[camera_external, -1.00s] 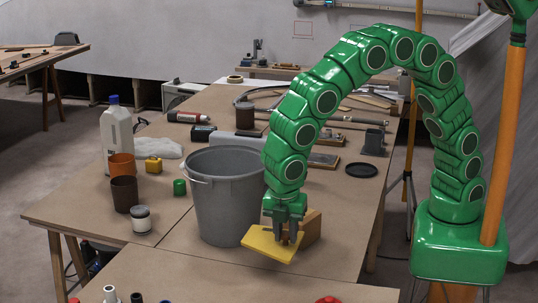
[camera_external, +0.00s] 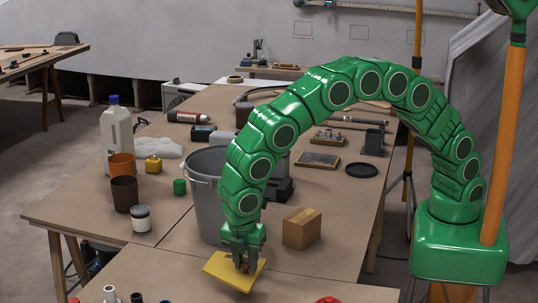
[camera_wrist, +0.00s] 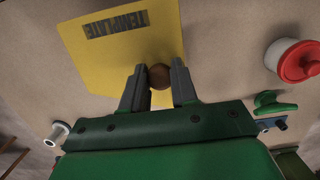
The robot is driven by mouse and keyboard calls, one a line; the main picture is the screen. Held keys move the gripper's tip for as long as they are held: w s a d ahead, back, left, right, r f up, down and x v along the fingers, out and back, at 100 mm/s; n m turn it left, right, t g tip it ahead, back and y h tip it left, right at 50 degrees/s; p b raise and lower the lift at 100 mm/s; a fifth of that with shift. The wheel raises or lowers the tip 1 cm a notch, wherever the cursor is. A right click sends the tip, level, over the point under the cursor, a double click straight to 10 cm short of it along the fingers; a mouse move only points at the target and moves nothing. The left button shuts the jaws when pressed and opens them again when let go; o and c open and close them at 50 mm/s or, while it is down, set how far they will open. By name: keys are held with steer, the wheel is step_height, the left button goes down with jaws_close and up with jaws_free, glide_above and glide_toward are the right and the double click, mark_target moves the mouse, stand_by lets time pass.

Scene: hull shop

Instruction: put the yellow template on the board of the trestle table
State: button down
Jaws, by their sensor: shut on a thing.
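The yellow template (camera_external: 229,274) is a flat plate with a round brown knob (camera_wrist: 160,76) and dark lettering. My gripper (camera_external: 241,261) is shut on the knob, with a finger on each side of it in the wrist view (camera_wrist: 157,88). The template hangs slightly tilted above the brown tabletop near the front; the exact gap below it is hard to tell. The near board of the table (camera_external: 165,281) lies in front of a dark seam. Another trestle table (camera_external: 68,54) stands at the far left.
A grey bucket (camera_external: 204,201) stands just behind my gripper, and a cardboard box (camera_external: 301,229) to its right. A red-lidded white tub (camera_wrist: 296,60) and small bottles (camera_external: 110,294) stand along the front. Cups and a jar (camera_external: 140,219) are at left.

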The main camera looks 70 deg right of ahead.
mark_target(234, 275)
steer(key=shift+w+a+f, duration=0.35)
steer(key=shift+w+f, duration=0.05)
steer(key=shift+f, duration=0.25)
steer(key=shift+w+a+f, duration=0.3)
steer(key=shift+w+f, duration=0.15)
steer(key=shift+f, duration=0.2)
steer(key=shift+w+a+f, duration=0.35)
steer(key=shift+w+f, duration=0.05)
steer(key=shift+f, duration=1.7)
steer(key=shift+f, duration=0.1)
steer(key=c, duration=0.9)
jaws_free()
steer(key=shift+o, duration=0.2)
